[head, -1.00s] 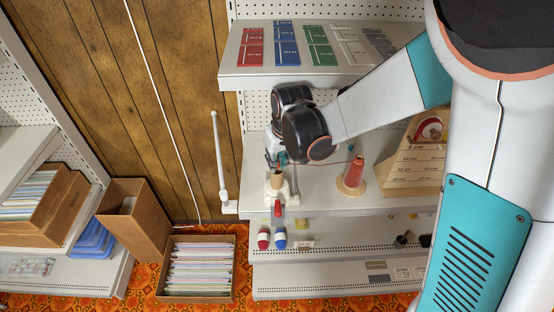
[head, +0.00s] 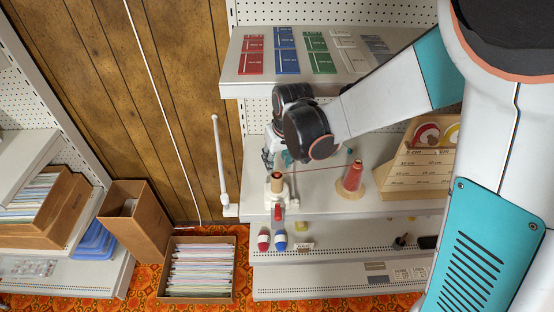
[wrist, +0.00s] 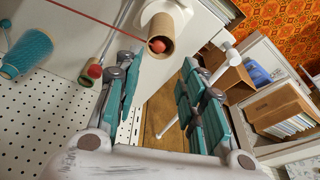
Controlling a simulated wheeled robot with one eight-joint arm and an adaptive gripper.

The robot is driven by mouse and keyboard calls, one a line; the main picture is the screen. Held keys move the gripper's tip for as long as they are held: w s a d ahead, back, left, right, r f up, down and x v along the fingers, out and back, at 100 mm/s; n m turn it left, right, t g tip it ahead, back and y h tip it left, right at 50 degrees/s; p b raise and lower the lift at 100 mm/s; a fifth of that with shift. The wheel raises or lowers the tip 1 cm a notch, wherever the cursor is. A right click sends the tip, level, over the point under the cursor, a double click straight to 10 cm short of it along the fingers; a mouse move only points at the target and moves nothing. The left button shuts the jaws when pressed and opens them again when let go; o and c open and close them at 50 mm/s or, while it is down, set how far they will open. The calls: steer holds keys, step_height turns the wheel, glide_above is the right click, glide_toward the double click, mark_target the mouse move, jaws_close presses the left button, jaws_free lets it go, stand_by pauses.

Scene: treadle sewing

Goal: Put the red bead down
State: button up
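A red bead (wrist: 157,46) sits in the mouth of a brown cardboard tube (wrist: 166,28) in the wrist view. A red thread runs toward the tube from the upper left. The tube (head: 276,184) stands on a white holder at the shelf's front left in the head view. My gripper (wrist: 158,64) is open, its teal fingers spread on both sides with nothing visible between them. The bead is beyond the fingertips, apart from them. In the head view my gripper (head: 275,155) is just behind and above the tube, partly hidden by my wrist.
A shelf of coloured packets (head: 318,62) hangs above. Another red ball (wrist: 95,71) and a teal spool (wrist: 26,53) show at left in the wrist view.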

steer(key=p+v, duration=0.5)
steer(key=v, duration=0.5)
steer(key=shift+p, duration=0.35)
steer(key=shift+d, duration=0.15)
steer(key=s+d+f+m+t+b, duration=0.2)
steer(key=s+d+f+b, duration=0.4)
steer(key=s+b, duration=0.3)
steer(key=s+d+f+m+t+h+b, duration=0.1)
steer(key=s+d+f+b, duration=0.6)
steer(key=b, duration=0.9)
steer(key=shift+s+d+f+m+t+b, duration=0.2)
steer(key=shift+s+d+m+t+b, duration=0.15)
steer(key=shift+s+d+t, duration=0.5)
